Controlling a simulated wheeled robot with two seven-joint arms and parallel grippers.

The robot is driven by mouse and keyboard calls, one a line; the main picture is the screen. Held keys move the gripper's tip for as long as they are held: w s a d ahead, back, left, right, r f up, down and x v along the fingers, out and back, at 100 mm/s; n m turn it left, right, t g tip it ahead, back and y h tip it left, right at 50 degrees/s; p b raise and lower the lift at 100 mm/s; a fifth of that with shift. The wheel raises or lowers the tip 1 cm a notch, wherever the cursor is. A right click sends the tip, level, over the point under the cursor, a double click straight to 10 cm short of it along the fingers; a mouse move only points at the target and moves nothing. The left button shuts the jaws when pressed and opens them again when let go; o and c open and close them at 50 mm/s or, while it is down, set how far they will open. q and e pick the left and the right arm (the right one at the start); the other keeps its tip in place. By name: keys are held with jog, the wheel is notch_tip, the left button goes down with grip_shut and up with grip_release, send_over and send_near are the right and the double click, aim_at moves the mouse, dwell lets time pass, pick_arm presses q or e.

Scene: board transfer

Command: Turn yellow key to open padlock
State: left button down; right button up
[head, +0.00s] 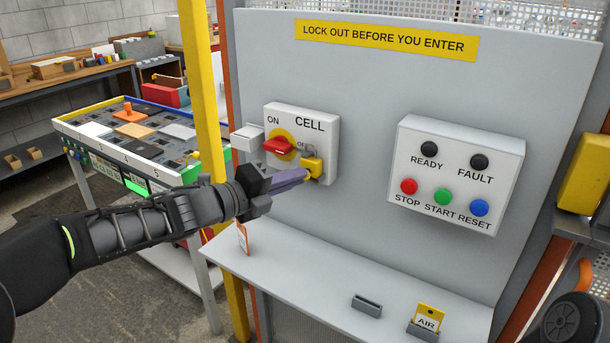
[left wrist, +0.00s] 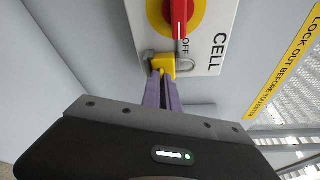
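The yellow padlock (head: 313,164) hangs by its grey shackle (left wrist: 184,64) on the CELL switch box (head: 328,140), near the OFF mark beside the red switch handle (head: 278,146). The padlock body also shows in the left wrist view (left wrist: 164,62). My left gripper (head: 304,176) has its purple fingers close together at the padlock's lower side. A small bit of yellow, apparently the yellow key (left wrist: 161,72), shows between the fingertips (left wrist: 160,78). Most of the key is hidden by the fingers. Whether the shackle is open cannot be told. My right gripper is not in view.
A button box (head: 460,172) is mounted to the right on the grey panel (head: 370,90). Below, a shelf (head: 300,268) holds a yellow AIR tag (head: 428,317) in a slot and an empty holder (head: 367,305). A yellow post (head: 205,90) stands left, behind my left arm.

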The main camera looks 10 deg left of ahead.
pick_arm(q)
jog(key=m+y, duration=0.1)
jog(key=m, duration=0.2)
jog(key=shift+r+b, duration=0.15)
jog(key=shift+b, duration=0.2)
jog(key=m+y, duration=0.1)
jog(key=m, duration=0.2)
jog(key=shift+d+y, duration=0.15)
jog(key=shift+y, duration=0.15)
jog(key=m+y, duration=0.1)
jog(key=m, duration=0.2)
jog(key=shift+s+d+r+b, duration=0.1)
jog(key=shift+r+b, duration=0.05)
jog(key=shift+b, duration=0.2)
